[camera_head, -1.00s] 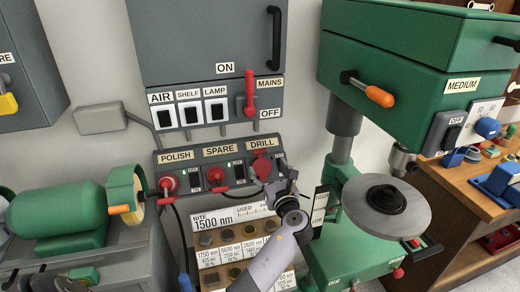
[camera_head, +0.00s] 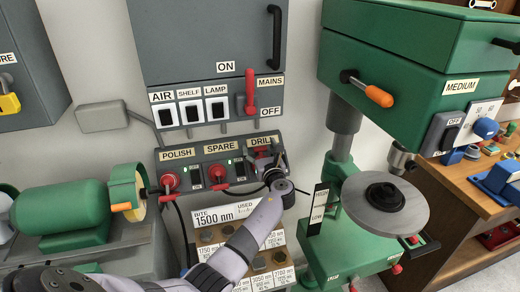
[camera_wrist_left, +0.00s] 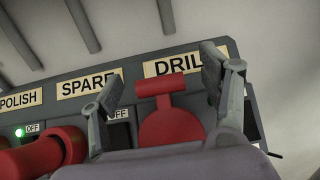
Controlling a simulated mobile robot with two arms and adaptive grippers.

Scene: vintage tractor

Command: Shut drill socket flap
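The red drill socket flap (camera_wrist_left: 171,126) is a round disc with a crossbar at its top, under the DRILL label (camera_wrist_left: 178,65) in the left wrist view. In the head view it is mostly hidden behind my left gripper (camera_head: 268,166). In the wrist view my left gripper (camera_wrist_left: 160,85) is open, with one finger on each side of the flap's crossbar. I see gaps between the fingers and the flap, and no clear contact. The socket behind the flap is hidden, and I cannot tell how far the flap stands from the panel. My right gripper is not in view.
The red mains lever (camera_head: 250,92) is above. The bits rack (camera_head: 210,236) is below, and the green drill press (camera_head: 342,140) stands close on the right.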

